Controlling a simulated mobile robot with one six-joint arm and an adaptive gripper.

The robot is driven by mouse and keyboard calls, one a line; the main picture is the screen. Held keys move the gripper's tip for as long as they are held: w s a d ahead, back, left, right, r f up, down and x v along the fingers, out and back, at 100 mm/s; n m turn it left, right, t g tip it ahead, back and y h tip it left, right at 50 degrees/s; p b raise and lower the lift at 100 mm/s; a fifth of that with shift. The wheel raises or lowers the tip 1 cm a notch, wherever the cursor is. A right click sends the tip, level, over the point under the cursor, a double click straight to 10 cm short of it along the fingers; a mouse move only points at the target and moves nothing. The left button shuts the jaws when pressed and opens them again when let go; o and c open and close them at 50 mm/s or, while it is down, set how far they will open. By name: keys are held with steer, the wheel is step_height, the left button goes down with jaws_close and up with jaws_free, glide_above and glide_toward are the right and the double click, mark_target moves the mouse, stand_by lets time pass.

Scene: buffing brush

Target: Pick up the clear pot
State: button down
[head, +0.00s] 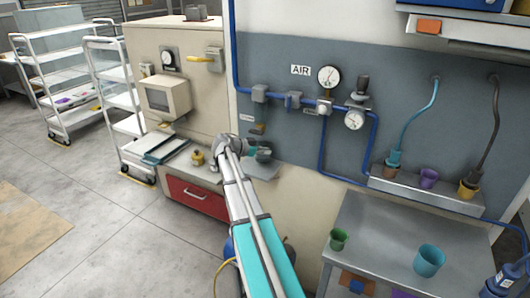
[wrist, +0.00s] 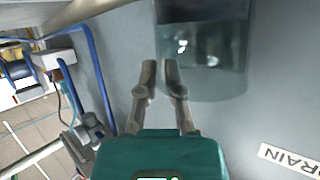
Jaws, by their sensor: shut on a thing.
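The clear pot (wrist: 215,60) is a see-through, grey-tinted vessel at the top of the wrist view, with a bright glint on it. My gripper (wrist: 160,66) has its two fingers close together at the pot's left edge, shut on its wall. The rest of the pot stands to the right of the fingers, and its top is cut off by the frame. In the head view my gripper (head: 254,150) is by the grey wall panel, at the end of my arm. The pot (head: 264,154) shows there only as a small dark greyish shape beside it.
Blue air pipes with gauges (head: 329,77) run along the panel (head: 290,130). A beige cabinet (head: 170,100) with a red drawer (head: 199,197) is at left. A metal table (head: 385,240) at lower right bears a green pot (head: 338,239) and a teal pot (head: 428,260).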

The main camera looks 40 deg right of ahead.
steer(key=w+a, duration=0.2)
steer(key=a, duration=0.6)
steer(key=w+a, duration=0.2)
steer(key=a, duration=0.7)
steer(key=shift+w+a+r, duration=0.2)
steer(key=shift+w, duration=0.15)
